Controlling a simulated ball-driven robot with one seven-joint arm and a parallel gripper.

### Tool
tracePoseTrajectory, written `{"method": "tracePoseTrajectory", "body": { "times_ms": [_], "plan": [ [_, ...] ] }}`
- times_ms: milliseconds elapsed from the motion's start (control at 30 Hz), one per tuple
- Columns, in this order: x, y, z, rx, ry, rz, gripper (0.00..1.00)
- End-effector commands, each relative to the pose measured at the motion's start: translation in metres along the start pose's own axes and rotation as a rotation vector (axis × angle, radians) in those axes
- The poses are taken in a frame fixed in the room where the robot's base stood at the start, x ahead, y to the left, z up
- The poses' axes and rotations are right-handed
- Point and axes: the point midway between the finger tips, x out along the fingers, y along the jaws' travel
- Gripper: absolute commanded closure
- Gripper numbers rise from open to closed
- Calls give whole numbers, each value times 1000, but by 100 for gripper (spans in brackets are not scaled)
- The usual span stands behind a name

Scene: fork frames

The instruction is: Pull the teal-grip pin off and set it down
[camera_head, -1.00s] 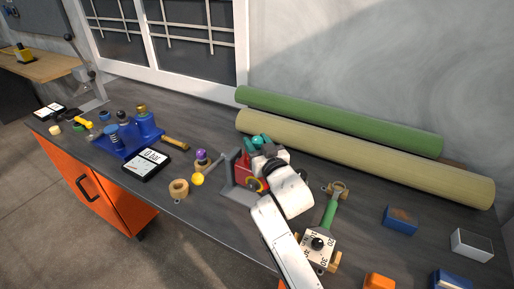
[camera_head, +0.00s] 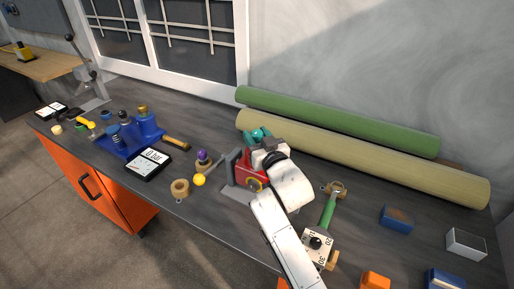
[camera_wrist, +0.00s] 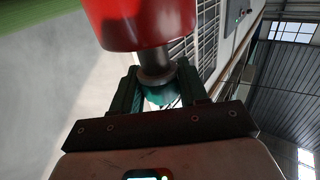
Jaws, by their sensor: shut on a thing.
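The red body (camera_head: 243,172) sits in a grey bracket (camera_head: 232,162) on the bench, left of my gripper. Its rounded red end (camera_wrist: 140,20) fills the top of the wrist view. A grey shaft (camera_wrist: 155,62) shows between this end and the teal grip (camera_wrist: 162,95). My gripper (camera_wrist: 158,90) has its two dark green fingers on either side of the teal grip and is shut on it. In the head view my gripper (camera_head: 256,136) is beside the red body's upper part. I cannot tell whether the shaft is still seated in the red body.
A yellow ball (camera_head: 199,180), a wooden ring (camera_head: 180,188) and a purple-topped knob (camera_head: 202,156) lie to the left. A green-handled tool (camera_head: 328,212) and a dial box (camera_head: 317,245) are close on the right. Long green (camera_head: 335,120) and beige (camera_head: 360,157) rolls lie behind.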

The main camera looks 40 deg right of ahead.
Motion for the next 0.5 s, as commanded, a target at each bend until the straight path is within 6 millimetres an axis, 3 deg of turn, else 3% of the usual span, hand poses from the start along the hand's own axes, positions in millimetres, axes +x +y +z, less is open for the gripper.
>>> {"method": "tracePoseTrajectory", "body": {
  "times_ms": [500],
  "plan": [
    [0, 0, -16, 0, 2, 0, 100]
  ]
}}
